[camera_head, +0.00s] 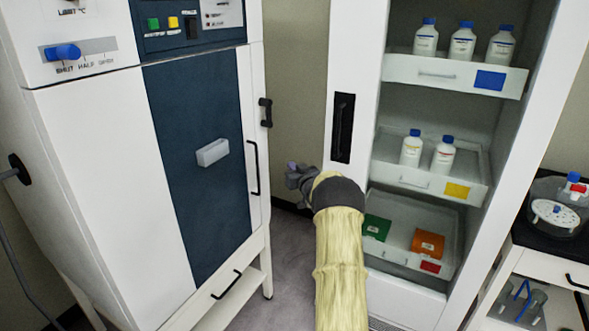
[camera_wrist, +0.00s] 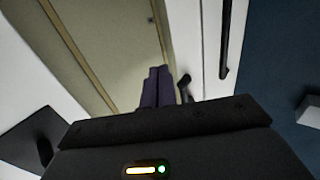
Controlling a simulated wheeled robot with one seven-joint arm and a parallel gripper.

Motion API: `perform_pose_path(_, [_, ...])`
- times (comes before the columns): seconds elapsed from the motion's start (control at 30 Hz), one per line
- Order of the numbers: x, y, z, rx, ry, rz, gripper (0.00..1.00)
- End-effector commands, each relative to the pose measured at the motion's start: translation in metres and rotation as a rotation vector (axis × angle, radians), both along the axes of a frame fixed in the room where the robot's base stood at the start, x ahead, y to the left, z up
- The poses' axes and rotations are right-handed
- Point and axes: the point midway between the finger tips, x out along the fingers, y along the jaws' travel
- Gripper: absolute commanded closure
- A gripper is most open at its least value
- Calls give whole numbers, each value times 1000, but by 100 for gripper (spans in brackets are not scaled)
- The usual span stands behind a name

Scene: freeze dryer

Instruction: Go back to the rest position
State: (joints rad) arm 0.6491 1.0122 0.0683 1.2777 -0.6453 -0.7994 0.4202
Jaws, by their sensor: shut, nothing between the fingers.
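My gripper (camera_head: 297,179) is at the end of my arm, which reaches up from the bottom middle in the head view. It hangs in the gap between the freeze dryer (camera_head: 110,170) on the left and the open white cabinet (camera_head: 347,75) on the right. In the wrist view its two dark purple fingers (camera_wrist: 156,86) are together with nothing between them. The gripper appears apart from both the freeze dryer and the cabinet.
The cabinet's pulled-out trays (camera_head: 415,72) hold bottles with blue caps; the lowest tray (camera_head: 392,254) holds a green and an orange packet. A black handle (camera_head: 265,112) sticks out from the freeze dryer's side. A black-topped cart (camera_head: 528,232) stands at right. Some floor (camera_head: 290,245) is clear.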

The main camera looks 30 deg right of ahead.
Motion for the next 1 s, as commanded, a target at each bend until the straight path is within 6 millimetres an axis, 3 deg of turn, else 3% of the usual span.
perform_pose_path(0.47, [-4, -5, -1, 0, 1, -4, 100])
perform_pose_path(0.63, [-3, 2, 1, 3, 12, -4, 100])
perform_pose_path(0.77, [-2, 29, 6, 15, 76, -11, 100])
perform_pose_path(0.87, [-7, 64, 8, 30, 168, -19, 100])
perform_pose_path(1.0, [-30, 122, 7, 53, 330, -27, 100])
